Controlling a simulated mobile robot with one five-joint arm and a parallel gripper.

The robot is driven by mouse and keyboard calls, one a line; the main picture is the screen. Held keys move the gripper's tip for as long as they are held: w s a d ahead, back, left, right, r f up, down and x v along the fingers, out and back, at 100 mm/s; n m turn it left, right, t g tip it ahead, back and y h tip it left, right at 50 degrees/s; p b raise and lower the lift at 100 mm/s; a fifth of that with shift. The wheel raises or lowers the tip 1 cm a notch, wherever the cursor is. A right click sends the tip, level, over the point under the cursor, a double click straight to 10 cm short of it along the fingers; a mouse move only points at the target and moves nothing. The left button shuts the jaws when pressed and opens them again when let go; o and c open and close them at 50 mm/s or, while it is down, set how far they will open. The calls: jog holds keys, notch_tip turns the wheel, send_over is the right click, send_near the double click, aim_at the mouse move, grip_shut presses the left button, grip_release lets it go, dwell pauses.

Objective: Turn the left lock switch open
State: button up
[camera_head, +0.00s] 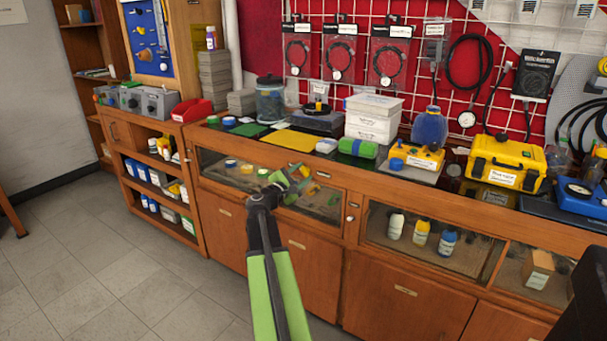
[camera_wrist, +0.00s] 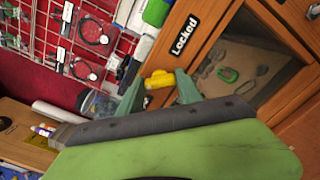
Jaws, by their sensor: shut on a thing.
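A small yellow piece (camera_wrist: 160,79), which looks like the lock switch, sits between my gripper's teal fingertips (camera_wrist: 160,88) in the wrist view. The fingers are shut on its sides. It is by the wooden cabinet frame, near a black label reading "Locked" (camera_wrist: 185,35). In the head view my gripper (camera_head: 298,182) is in front of the left glass display case (camera_head: 225,165), below the counter top. The switch cannot be told apart there, and which way it is turned is not clear.
The counter above holds a yellow mat (camera_head: 288,140), a green roll (camera_head: 357,148), a blue jar (camera_head: 429,128) and a yellow case (camera_head: 503,163). A right display case holds bottles (camera_head: 421,238). A shelf (camera_head: 150,165) stands at left. Tiled floor (camera_head: 120,270) is free.

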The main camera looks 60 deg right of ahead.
jog(key=shift+f+n, duration=0.1)
jog(key=shift+n, duration=0.3)
jog(key=o, duration=1.4)
jog(key=a, duration=1.7)
jog(key=shift+w+a, duration=0.1)
jog(key=shift+a, duration=0.15)
